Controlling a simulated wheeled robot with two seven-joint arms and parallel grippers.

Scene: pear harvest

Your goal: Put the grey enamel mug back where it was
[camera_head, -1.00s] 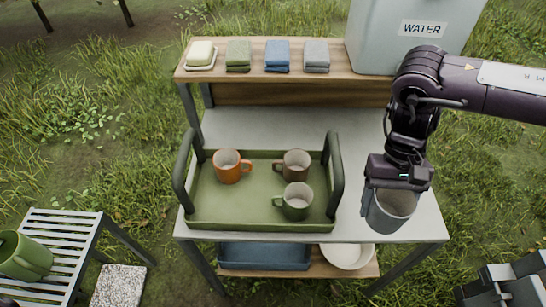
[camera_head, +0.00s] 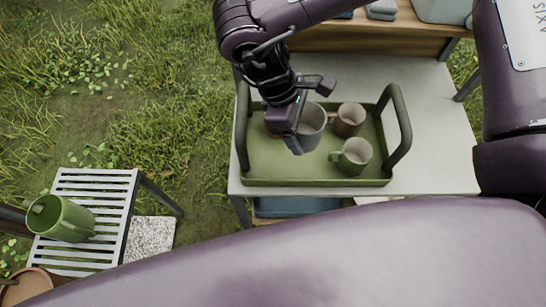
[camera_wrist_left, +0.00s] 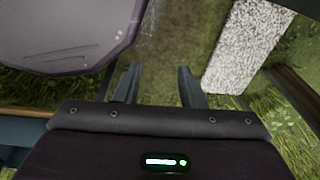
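The grey enamel mug (camera_head: 314,120) is over the left-middle part of the green tray (camera_head: 270,182) in the head view. My right gripper (camera_head: 293,142) is at the mug's left side and looks shut on it. I cannot tell whether the mug's base touches the tray. The orange mug (camera_head: 270,129) is mostly hidden behind this gripper. A brown mug (camera_head: 350,118) and a green mug (camera_head: 353,156) stand to the right in the tray. My left gripper (camera_wrist_left: 158,85) is open and empty in the left wrist view, above grass.
The tray's two upright handles flank the mugs. The grey tabletop (camera_head: 440,150) is clear to its right. A slatted bench (camera_head: 100,190) with a green jug (camera_head: 62,218) stands at left. A speckled slab (camera_head: 150,236) lies beside it; it also shows in the left wrist view (camera_wrist_left: 245,45).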

